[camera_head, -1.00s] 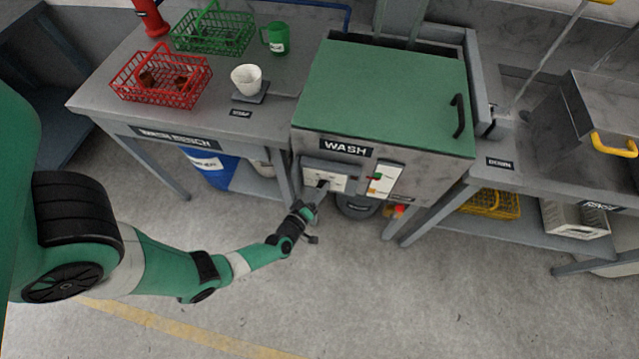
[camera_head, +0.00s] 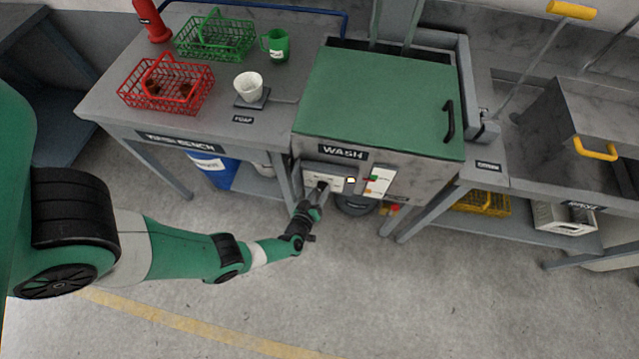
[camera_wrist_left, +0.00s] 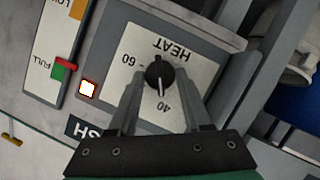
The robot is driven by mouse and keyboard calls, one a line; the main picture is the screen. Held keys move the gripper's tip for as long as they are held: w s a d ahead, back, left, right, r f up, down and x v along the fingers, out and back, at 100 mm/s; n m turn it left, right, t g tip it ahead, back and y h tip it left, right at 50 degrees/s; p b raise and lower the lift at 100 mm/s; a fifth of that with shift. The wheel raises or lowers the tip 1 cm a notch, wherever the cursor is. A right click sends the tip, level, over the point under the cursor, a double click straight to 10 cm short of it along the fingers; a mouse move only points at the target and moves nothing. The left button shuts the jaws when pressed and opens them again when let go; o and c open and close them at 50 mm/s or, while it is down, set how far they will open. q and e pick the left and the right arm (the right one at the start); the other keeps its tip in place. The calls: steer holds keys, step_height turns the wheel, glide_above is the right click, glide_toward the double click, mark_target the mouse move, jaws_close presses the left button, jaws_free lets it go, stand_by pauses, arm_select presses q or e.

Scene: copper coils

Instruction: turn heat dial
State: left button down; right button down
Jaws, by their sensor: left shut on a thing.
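The heat dial (camera_wrist_left: 158,72) is a round black knob with a white pointer line on a pale plate marked HEAT, 40 and 60. In the left wrist view its pointer lies toward the 40 mark. My left gripper (camera_wrist_left: 159,86) is shut on the dial, one finger on each side. In the head view my left gripper (camera_head: 320,192) reaches the pale heat panel (camera_head: 338,182) on the front of the wash tank (camera_head: 420,180) and hides most of the dial. A square lamp (camera_wrist_left: 88,88) beside the panel glows. My right gripper is not in view.
The tank's green lid (camera_head: 380,100) is closed. Open floor lies in front.

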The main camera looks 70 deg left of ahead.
arm_select(q)
steer(key=shift+c, duration=1.8)
jaws_free()
steer(key=p+v, duration=0.6)
steer(key=v, duration=0.5)
steer(key=shift+s, duration=0.25)
steer(key=shift+d+r, duration=0.1)
steer(key=shift+d, duration=0.05)
